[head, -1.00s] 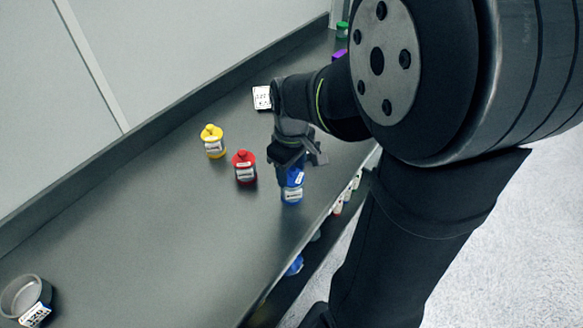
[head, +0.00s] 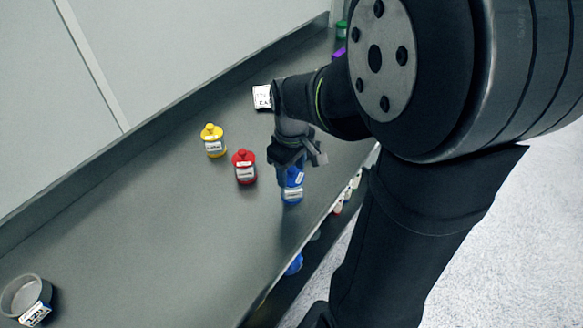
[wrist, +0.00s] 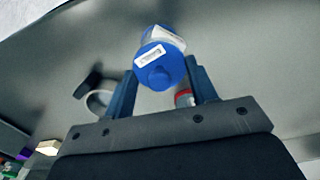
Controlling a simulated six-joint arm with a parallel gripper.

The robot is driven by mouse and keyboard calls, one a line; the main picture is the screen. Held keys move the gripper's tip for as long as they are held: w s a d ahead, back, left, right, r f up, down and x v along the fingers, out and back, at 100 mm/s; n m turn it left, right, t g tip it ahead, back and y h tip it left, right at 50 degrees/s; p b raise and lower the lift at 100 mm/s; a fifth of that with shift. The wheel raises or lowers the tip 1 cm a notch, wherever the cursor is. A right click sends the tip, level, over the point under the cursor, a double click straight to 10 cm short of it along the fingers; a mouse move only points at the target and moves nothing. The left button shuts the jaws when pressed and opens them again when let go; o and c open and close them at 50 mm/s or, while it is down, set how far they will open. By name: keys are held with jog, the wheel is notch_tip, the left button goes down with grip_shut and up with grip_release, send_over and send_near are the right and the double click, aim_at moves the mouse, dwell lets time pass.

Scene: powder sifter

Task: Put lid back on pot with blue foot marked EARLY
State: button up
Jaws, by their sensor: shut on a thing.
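A blue lid (head: 294,177) with a round knob and a white label is at the blue pot (head: 291,194), near the front edge of the bench. In the wrist view the lid (wrist: 160,70) is between the two fingers, with the labelled pot body (wrist: 172,38) just behind it. My gripper (head: 290,170) is shut on the lid from above. I cannot tell whether the lid is fully seated or a little above the pot. The label writing is too small to read.
A red pot (head: 244,167) and a yellow pot (head: 213,140), both lidded, stand to the left. A white labelled box (head: 262,97) is behind, and a grey round dish (head: 25,295) is at the lower left. Several items sit below the front edge. The bench's middle left is clear.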

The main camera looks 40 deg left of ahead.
dwell(0.4)
jog(key=o, duration=1)
jog(key=shift+o, duration=0.6)
jog(key=o, duration=0.4)
jog(key=shift+r, duration=0.1)
jog(key=shift+r, duration=3.4)
grip_shut()
